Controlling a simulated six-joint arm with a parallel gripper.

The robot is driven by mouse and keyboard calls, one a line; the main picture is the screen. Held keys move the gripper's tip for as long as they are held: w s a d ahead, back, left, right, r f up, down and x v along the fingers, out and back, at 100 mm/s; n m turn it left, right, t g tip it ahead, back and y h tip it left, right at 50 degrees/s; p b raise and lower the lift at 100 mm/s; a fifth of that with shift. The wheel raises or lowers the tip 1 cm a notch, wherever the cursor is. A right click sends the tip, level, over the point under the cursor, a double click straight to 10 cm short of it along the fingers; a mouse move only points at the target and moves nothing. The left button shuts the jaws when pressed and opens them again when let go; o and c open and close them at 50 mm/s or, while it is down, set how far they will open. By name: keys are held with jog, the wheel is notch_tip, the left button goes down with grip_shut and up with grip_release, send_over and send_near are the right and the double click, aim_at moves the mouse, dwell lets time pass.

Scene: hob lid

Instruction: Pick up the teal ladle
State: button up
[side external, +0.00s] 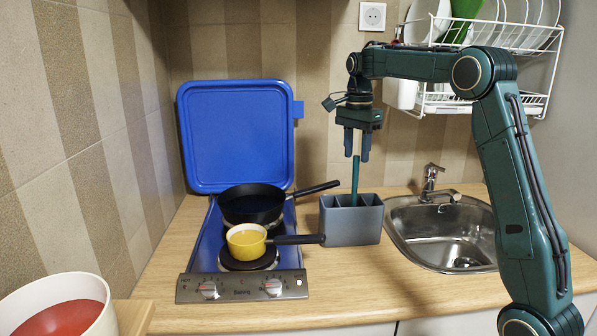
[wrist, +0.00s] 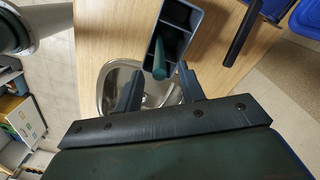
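The teal ladle (side external: 355,182) stands upright in the grey divided utensil holder (side external: 350,225), its handle sticking up and its lower end hidden inside. In the wrist view the handle (wrist: 160,58) rises toward the camera from one compartment of the holder (wrist: 181,16). My gripper (side external: 356,157) is open and points down just above the handle. In the wrist view the handle's tip lies between the two spread fingers (wrist: 158,75); I cannot tell whether it touches either.
A hob (side external: 202,250) with its blue lid (side external: 236,135) raised stands left of the holder. It carries a black frying pan (side external: 252,205) and a yellow saucepan (side external: 246,241), handles pointing right. A sink (side external: 440,232) lies right; a dish rack (side external: 485,105) hangs above.

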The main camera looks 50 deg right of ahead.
aim_at(356, 172)
jog(key=shift+f, duration=0.6)
jog(key=shift+s+f, duration=0.1)
jog(key=shift+f, duration=2.5)
grip_shut()
